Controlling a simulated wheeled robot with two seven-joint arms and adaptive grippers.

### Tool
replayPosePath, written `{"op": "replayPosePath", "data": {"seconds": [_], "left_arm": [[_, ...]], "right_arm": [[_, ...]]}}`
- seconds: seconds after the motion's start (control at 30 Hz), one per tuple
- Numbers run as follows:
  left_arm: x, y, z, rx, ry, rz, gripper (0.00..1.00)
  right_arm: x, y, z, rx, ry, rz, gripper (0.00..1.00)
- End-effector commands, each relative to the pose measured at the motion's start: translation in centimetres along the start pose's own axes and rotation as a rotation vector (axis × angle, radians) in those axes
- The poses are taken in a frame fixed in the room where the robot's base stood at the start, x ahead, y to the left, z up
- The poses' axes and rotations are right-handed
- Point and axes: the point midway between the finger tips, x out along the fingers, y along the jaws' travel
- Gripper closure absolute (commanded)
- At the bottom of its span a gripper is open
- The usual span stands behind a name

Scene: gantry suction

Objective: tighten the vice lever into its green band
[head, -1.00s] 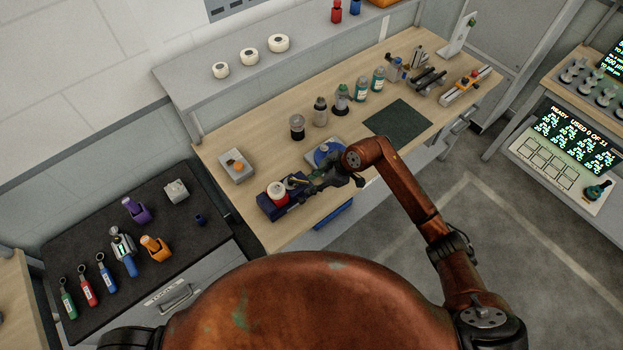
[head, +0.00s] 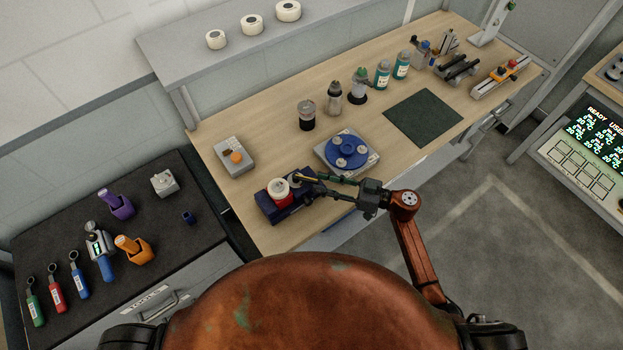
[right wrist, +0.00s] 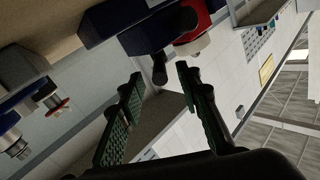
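The vice (head: 272,208) is a dark blue block at the bench's front left, with a red and white round piece (head: 280,192) in it. In the right wrist view the vice (right wrist: 100,20) is at the top, and its dark lever (right wrist: 158,68) with a rounded end points toward my fingers. My right gripper (head: 318,183) reaches in from the right beside the vice. In the right wrist view my right gripper (right wrist: 159,76) is open, with the lever end around the gap between its fingertips; contact is not visible. I cannot make out the green band. My left gripper is out of view.
A blue round plate on a grey base (head: 346,150) stands just behind my right gripper. A grey box with an orange knob (head: 236,156) is left of it. Several bottles stand along the back. A dark green mat (head: 423,117) lies bare to the right.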

Motion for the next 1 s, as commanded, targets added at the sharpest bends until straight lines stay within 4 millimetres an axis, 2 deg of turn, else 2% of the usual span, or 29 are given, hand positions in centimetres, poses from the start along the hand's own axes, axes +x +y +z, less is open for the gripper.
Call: {"op": "replayPosePath", "data": {"seconds": [0.1,0.3,0.63,1.0], "left_arm": [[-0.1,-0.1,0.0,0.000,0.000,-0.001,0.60],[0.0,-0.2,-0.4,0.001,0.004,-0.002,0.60],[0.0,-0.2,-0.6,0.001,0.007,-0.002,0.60],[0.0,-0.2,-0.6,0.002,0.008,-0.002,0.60]], "right_arm": [[2.1,0.0,-0.1,0.000,0.002,-0.002,0.68],[4.1,0.0,0.0,0.002,0.000,-0.003,0.68],[4.6,0.0,0.0,0.000,-0.002,-0.004,0.68],[4.5,0.0,0.0,0.001,-0.002,-0.002,0.93]]}}
